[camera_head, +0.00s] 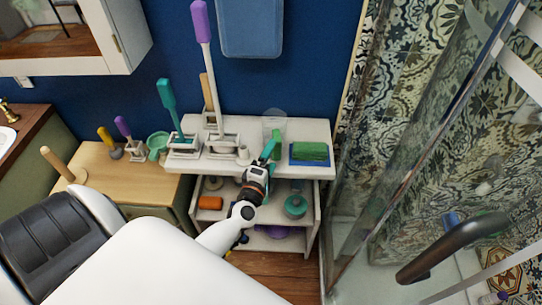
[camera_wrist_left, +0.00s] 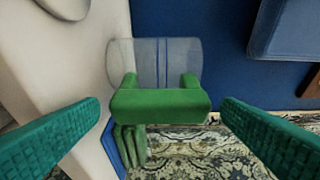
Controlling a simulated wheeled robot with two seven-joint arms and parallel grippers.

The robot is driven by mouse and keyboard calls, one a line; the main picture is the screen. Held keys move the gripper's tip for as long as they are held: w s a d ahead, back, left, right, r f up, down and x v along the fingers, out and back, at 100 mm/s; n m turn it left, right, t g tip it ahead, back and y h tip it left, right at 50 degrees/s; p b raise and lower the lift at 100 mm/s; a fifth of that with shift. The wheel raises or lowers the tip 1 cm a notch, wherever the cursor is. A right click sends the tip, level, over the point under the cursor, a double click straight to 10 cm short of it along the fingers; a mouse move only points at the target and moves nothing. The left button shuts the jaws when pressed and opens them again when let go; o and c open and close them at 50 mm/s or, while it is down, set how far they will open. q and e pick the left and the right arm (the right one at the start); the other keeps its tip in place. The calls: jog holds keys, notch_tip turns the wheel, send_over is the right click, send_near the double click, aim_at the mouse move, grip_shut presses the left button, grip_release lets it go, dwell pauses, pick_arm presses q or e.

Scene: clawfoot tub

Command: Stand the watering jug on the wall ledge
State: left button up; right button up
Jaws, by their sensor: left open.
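The watering jug (camera_head: 275,121), clear with a green handle, stands at the back of the white shelf unit's top (camera_head: 262,166). It also shows in the left wrist view (camera_wrist_left: 155,60), its green handle facing the camera. My left gripper (camera_head: 267,151), with teal fingers, is just in front of the jug at the shelf top's front edge. In the wrist view my left gripper (camera_wrist_left: 160,106) is open, with its fingers apart on either side of the handle and clear gaps between. I cannot tell which surface is the wall ledge. My right gripper is not in view.
Green sponges on a blue tray (camera_head: 309,160) are right of the jug. Tall brushes in holders (camera_head: 215,140) stand to its left. A blue panel (camera_head: 249,28) hangs above on the wall. A glass shower screen (camera_head: 400,150) rises at the right.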

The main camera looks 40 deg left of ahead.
pick_arm(q)
jog(key=shift+v, duration=1.95)
jog(key=b+v, duration=0.2)
jog(key=v, duration=1)
jog(key=s+d+f+m+g+h, duration=0.2)
jog(key=f+m, duration=0.3)
jog(key=f, duration=0.5)
jog(key=s+d+f+m+g+h, duration=0.1)
jog(key=s+d+f+m+g, duration=0.2)
jog(key=f, duration=0.6)
jog(key=s+d+f+m+g+h, duration=0.1)
jog(key=s+f+m+g+h, duration=0.1)
jog(key=f+m, duration=0.6)
jog(key=s+a+f+m+g, duration=0.1)
jog(key=s+f+m+g, duration=0.6)
jog(key=s+f, duration=1)
jog(key=s+g, duration=0.2)
jog(key=shift+s+a+f+y, duration=0.25)
jog(key=shift+s+f+y, duration=0.05)
jog(key=shift+s, duration=0.1)
